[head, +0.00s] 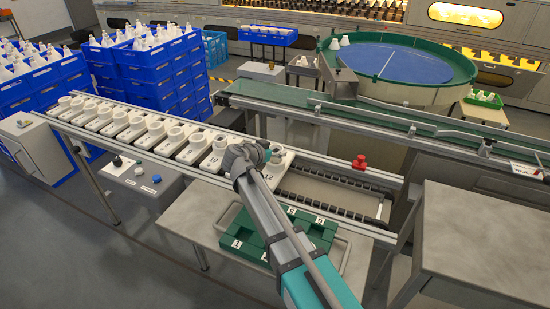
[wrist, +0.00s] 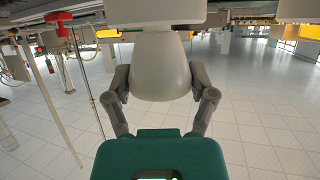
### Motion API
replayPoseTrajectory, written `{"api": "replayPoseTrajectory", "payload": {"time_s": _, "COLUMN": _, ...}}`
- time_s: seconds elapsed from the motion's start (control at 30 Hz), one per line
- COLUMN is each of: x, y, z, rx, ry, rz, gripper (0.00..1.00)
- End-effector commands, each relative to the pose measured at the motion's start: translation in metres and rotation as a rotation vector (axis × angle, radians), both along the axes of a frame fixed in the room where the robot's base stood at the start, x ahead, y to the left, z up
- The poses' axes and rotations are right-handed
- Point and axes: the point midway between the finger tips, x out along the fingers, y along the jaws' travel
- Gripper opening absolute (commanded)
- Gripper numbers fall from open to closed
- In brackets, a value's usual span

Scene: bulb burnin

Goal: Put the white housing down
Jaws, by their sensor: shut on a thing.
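I cannot tell whether the housing touches a carrier.
Several carriers along the rail hold white rings (head: 155,130). Right of them is an empty roller stretch (head: 330,187). A green numbered tray (head: 240,240) lies below my arm. A red knob (head: 360,161) stands on the rail. A green conveyor (head: 380,125) runs behind; a bare grey table (head: 480,240) is at right.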

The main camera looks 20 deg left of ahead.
Motion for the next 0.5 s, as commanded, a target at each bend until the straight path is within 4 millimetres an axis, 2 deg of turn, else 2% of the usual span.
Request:
{"api": "replayPoseTrajectory", "payload": {"time_s": 0.03, "x": -0.0001, "y": 0.0001, "z": -0.0079, "rx": 0.000, "ry": 0.000, "rz": 0.000, "gripper": 0.38}}
{"api": "replayPoseTrajectory", "payload": {"time_s": 0.13, "x": -0.0002, "y": 0.0002, "z": -0.0124, "rx": 0.000, "ry": 0.000, "rz": 0.000, "gripper": 0.38}}
{"api": "replayPoseTrajectory", "payload": {"time_s": 0.5, "x": -0.0005, "y": 0.0006, "z": -0.0131, "rx": 0.000, "ry": 0.000, "rz": 0.001, "gripper": 0.38}}
